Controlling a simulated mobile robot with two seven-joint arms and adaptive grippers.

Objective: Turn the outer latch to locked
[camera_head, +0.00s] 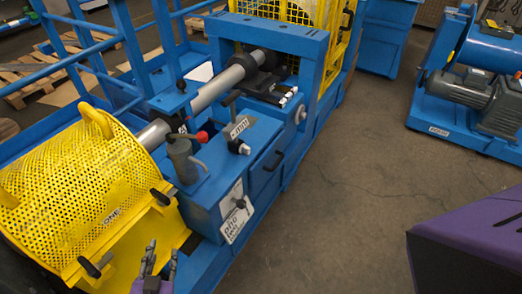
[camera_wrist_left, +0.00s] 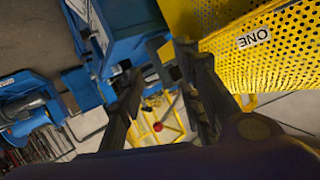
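The yellow perforated guard (camera_head: 65,185) covers the left end of the blue machine. Two black latches sit along its lower edge: a nearer one (camera_head: 96,265) at the lower left and a farther one (camera_head: 160,197) by the blue housing. I cannot tell which is the outer one, or whether either is locked. My left gripper (camera_head: 162,250) is open and empty, right of the nearer latch and below the farther one, apart from both. In the left wrist view its fingers stand apart beside the guard (camera_wrist_left: 275,75). My right gripper is out of view.
The blue housing (camera_head: 205,195) with knobs, a black handle and a red-tipped lever stands right of the guard. A blue rail frame (camera_head: 75,45) rises behind. Another blue machine (camera_head: 480,75) stands at the upper right. The grey floor (camera_head: 345,180) between is clear.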

